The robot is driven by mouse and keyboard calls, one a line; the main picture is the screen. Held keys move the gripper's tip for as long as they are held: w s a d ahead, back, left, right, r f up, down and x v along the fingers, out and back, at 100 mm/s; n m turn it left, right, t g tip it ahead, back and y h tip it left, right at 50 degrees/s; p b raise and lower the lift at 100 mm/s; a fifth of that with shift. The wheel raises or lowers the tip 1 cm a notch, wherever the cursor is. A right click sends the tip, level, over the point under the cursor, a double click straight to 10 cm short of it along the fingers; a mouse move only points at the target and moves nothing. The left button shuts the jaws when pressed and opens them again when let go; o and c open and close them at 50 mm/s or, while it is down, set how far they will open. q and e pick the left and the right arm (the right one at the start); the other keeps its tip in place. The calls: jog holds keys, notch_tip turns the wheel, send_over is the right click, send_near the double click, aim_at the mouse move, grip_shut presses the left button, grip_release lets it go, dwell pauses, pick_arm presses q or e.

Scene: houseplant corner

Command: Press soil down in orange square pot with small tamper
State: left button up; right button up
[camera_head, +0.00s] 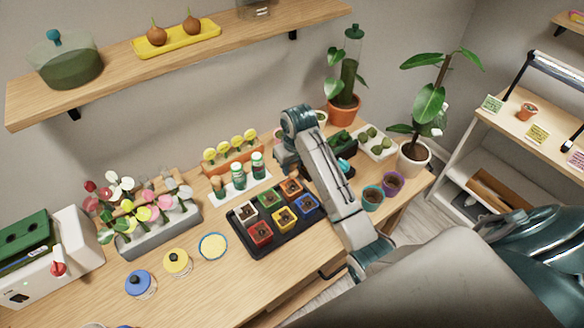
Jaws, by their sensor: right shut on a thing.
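The orange square pot (290,187), filled with dark soil, stands at the back right of a black tray (250,252) with several coloured square pots. My right arm comes in from the lower right and bends over just behind and right of this tray. My right gripper (286,163) is behind the orange pot, close to it and partly hidden by the arm. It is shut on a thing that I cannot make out. I cannot identify the small tamper in this view. My left gripper is not in view.
Green-capped bottles (238,177) and yellow markers (230,146) stand behind the tray. Teal (373,199) and purple (392,184) round pots stand right of my arm.

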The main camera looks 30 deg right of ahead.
aim_at(292, 188)
jog(key=shift+f, duration=0.15)
dwell(0.3)
jog(key=shift+s+f+b, duration=0.1)
jog(key=shift+f+b, duration=0.65)
jog(key=shift+f, duration=1.95)
jog(key=shift+f, duration=0.6)
jog(key=shift+s+a+f+p, duration=0.1)
jog(key=shift+s+f+p, duration=0.2)
jog(key=shift+p, duration=0.4)
dwell(2.3)
jog(key=shift+r, duration=0.1)
jog(key=shift+w+r, duration=0.2)
jog(key=shift+r, duration=0.4)
jog(key=shift+w+r, duration=0.15)
jog(key=shift+r, duration=2.85)
